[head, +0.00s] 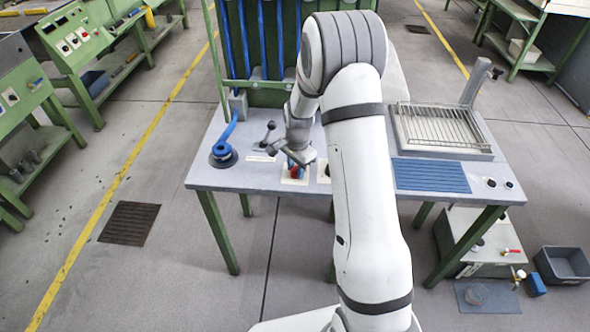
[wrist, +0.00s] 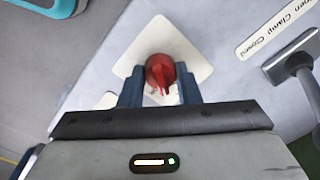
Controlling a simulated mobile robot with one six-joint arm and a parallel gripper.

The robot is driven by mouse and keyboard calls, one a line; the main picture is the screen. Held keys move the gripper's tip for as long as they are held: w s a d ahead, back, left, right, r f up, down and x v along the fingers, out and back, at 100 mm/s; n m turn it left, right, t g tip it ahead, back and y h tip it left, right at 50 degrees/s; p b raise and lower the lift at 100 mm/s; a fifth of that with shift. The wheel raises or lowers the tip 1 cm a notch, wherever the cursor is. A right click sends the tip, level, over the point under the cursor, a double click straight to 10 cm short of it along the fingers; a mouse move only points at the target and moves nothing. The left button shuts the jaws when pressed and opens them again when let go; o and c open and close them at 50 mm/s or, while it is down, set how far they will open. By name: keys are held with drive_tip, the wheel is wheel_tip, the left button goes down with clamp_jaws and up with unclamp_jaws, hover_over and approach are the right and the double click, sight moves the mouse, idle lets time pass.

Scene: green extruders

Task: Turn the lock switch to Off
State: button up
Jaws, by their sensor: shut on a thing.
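The lock switch is a red rotary knob (wrist: 160,74) on a cream square plate (wrist: 152,42) on the grey table top. In the wrist view my gripper (wrist: 160,90) has its two dark blue fingers on either side of the knob, shut on it. In the head view the red knob (head: 294,171) shows near the table's front edge, with my gripper (head: 300,158) over it and hiding part of it. The knob's exact pointing direction and the plate's lettering are too small to read.
A lever with a dark ball (head: 270,126) stands just left of my gripper. A label about an open or closed clamp (wrist: 276,28) lies beside it. A blue round fitting with a hose (head: 223,152) is further left. A wire-rack tray (head: 441,128) and blue ribbed mat (head: 431,175) are right.

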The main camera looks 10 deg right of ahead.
sight(295, 167)
drive_tip(key=m, duration=0.2)
drive_tip(key=m+b, duration=0.1)
drive_tip(key=m, duration=0.1)
drive_tip(key=shift+w+a, duration=0.15)
drive_tip(key=shift+r+m+b, duration=0.1)
drive_tip(key=shift+m+b, duration=0.3)
drive_tip(key=shift+m, duration=0.4)
drive_tip(key=shift+w+r, duration=0.1)
drive_tip(key=o, duration=0.7)
drive_tip(key=shift+c, duration=0.2)
drive_tip(key=o, duration=0.3)
drive_tip(key=r, duration=0.7)
drive_tip(key=shift+s+r, duration=0.25)
drive_tip(key=shift+s, duration=0.05)
